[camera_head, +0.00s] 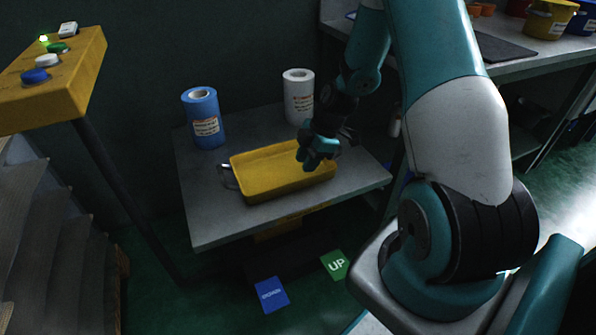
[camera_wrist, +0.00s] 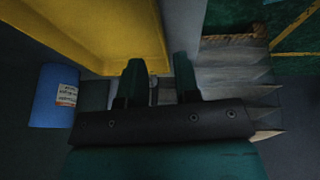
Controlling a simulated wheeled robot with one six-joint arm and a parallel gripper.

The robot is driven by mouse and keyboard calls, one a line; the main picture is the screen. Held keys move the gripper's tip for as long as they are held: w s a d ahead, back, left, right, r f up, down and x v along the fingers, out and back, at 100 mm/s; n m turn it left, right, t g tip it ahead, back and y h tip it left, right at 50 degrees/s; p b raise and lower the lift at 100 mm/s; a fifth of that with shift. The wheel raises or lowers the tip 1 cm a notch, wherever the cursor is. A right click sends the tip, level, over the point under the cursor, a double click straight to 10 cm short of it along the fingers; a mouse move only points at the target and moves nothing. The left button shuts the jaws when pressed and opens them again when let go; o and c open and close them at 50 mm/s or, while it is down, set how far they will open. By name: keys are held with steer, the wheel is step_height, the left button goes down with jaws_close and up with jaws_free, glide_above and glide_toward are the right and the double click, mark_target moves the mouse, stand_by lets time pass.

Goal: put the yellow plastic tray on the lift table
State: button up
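The yellow plastic tray (camera_head: 262,188) sits on the grey lift table (camera_head: 225,226), with a wire handle showing at its left end. In the wrist view the tray (camera_wrist: 105,30) fills the upper left. My gripper (camera_head: 312,163) is over the right part of the tray in the head view. In the wrist view my gripper (camera_wrist: 160,75) has its two fingers apart, with a gap between them, close to the tray's edge. I see nothing clearly held. I cannot tell whether the fingers touch the tray; its far-right end is partly hidden by my gripper.
A blue roll (camera_head: 204,118) and a white roll (camera_head: 298,96) stand at the table's back. A yellow button box (camera_head: 50,85) on a post is at left, above a stack of sheets (camera_head: 45,240). Blue (camera_head: 270,294) and green UP (camera_head: 335,264) floor pads lie in front. A workbench (camera_head: 540,58) is at right.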

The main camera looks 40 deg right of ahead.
steer(key=s+a+r+m+g, duration=0.1)
steer(key=s+a+r+m, duration=0.15)
steer(key=a+r, duration=0.65)
steer(key=s+a+r+m, duration=0.1)
steer(key=s+a+r, duration=0.2)
steer(key=a+r, duration=0.55)
steer(key=s+a+r+m, duration=0.2)
steer(key=s+a+r, duration=0.1)
steer(key=s, duration=0.4)
steer(key=s+a+r+m+g, duration=0.1)
steer(key=s+a+r+m, duration=0.1)
steer(key=s+a+r, duration=0.2)
steer(key=s+a, duration=0.2)
steer(key=s, duration=0.1)
steer(key=shift+s+p, duration=0.3)
steer(key=shift+m, duration=0.25)
